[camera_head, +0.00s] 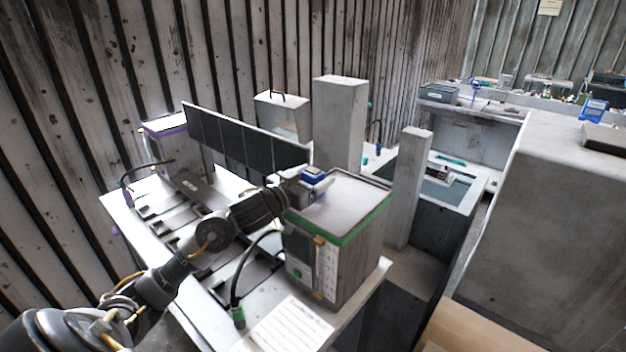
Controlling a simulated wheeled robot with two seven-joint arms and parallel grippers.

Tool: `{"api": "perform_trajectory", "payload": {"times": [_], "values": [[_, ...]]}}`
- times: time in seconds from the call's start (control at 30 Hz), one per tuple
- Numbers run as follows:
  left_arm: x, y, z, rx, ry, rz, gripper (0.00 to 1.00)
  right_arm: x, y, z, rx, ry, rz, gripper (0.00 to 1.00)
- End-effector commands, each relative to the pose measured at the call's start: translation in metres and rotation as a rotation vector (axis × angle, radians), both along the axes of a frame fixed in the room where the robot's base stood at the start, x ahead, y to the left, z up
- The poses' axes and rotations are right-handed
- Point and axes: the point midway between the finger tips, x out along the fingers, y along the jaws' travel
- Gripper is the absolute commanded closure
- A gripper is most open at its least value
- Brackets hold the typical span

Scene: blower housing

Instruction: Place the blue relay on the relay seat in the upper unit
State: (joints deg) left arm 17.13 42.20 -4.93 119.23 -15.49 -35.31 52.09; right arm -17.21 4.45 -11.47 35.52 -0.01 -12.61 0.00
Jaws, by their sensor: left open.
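The small blue relay (314,174) is at the far left part of the top of a grey box unit with a green stripe (345,204). A light base shows just under the relay; I cannot tell whether it is the relay seat or part of my gripper. My left gripper (310,188) is open right at the relay, its fingers close beside it; contact is too small to tell. The relay seat is not clearly visible. My right gripper is not in view.
A black panel row (240,142) stands behind my left arm on the white bench. A grey pillar (338,122) rises behind the box unit, and a thinner post (408,185) stands to its right. A cable with a green plug (238,316) and a printed sheet (288,326) are in front.

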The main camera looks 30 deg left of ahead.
Motion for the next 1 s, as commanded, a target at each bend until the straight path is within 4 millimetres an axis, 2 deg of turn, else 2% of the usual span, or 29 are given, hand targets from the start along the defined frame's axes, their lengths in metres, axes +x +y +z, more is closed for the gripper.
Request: {"api": "perform_trajectory", "payload": {"times": [0.3, 0.7, 1.0], "values": [[0.0052, -0.0009, -0.0006, 0.001, 0.0, 0.0, 0.3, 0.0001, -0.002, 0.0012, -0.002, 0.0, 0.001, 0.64], [0.0049, -0.0006, -0.0001, 0.001, 0.0, 0.0, 0.83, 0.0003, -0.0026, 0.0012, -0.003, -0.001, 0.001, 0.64], [0.005, -0.0009, 0.0023, 0.001, 0.0, 0.0, 0.84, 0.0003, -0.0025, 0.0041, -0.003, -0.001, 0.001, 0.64]]}}
